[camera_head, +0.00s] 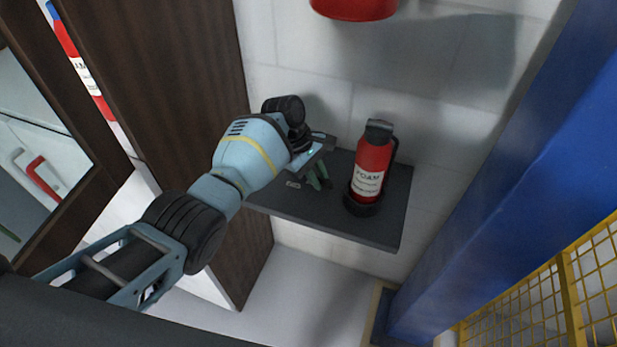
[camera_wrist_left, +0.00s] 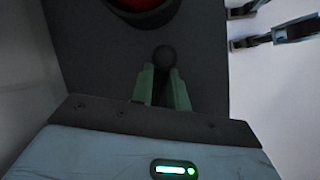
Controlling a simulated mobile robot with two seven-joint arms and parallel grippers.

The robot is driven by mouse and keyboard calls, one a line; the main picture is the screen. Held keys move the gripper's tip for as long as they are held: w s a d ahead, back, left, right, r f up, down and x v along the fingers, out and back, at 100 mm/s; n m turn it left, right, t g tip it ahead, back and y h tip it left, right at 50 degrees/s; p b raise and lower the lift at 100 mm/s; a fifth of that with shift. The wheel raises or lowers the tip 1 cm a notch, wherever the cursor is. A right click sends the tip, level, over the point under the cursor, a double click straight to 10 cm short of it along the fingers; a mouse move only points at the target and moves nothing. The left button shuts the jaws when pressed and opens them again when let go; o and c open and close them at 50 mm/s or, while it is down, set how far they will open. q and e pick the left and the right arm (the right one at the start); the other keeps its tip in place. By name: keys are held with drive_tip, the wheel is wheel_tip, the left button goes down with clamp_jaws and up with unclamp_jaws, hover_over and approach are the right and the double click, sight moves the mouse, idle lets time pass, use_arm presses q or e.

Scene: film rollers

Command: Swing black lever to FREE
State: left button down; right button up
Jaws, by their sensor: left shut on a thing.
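My left gripper (camera_head: 319,179) reaches down over the dark grey shelf (camera_head: 385,230), left of the fire extinguisher. In the left wrist view its two green fingers (camera_wrist_left: 163,85) are closed in on the black lever, whose round knob (camera_wrist_left: 165,56) shows just beyond the fingertips. The lever's shaft is hidden between the fingers, and in the head view the lever is hard to make out. A small pale label (camera_head: 293,184) lies on the shelf left of the fingers; its text is too small to read.
A red foam extinguisher (camera_head: 370,170) stands upright in a dark ring on the shelf, close right of the gripper. A brown wooden door (camera_head: 165,90) is at left, a blue column (camera_head: 500,190) and yellow mesh (camera_head: 540,300) at right. A red object (camera_head: 353,8) hangs above.

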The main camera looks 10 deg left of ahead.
use_arm(q)
drive_tip(key=shift+s+d, duration=0.1)
use_arm(e)
drive_tip(key=shift+s+f, duration=0.1)
